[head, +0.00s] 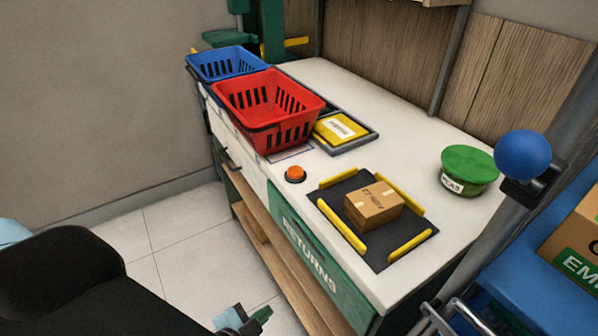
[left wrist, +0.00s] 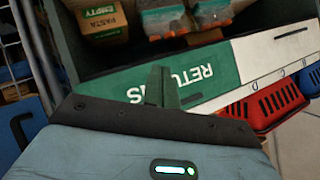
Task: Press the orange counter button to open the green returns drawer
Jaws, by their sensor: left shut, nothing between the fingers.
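The orange button (head: 295,174) sits on a dark base on the white counter (head: 330,90), near its front edge. The green returns drawer (head: 315,262), lettered RETURNS, is in the counter's front below the button and looks closed, flush with the front. My left gripper (head: 262,315) is low at the bottom of the head view, in front of the counter and well below the button. In the left wrist view its fingers (left wrist: 160,87) are shut and empty, overlapping the green drawer front (left wrist: 205,80); I cannot tell whether they touch it. My right gripper is not in view.
A red basket (head: 265,105) and a blue basket (head: 225,63) stand left on the counter. A carton (head: 373,205) lies on a black mat with yellow rails right of the button. A green-lidded tub (head: 468,168) stands farther right. Tiled floor (head: 190,245) is open left of the counter.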

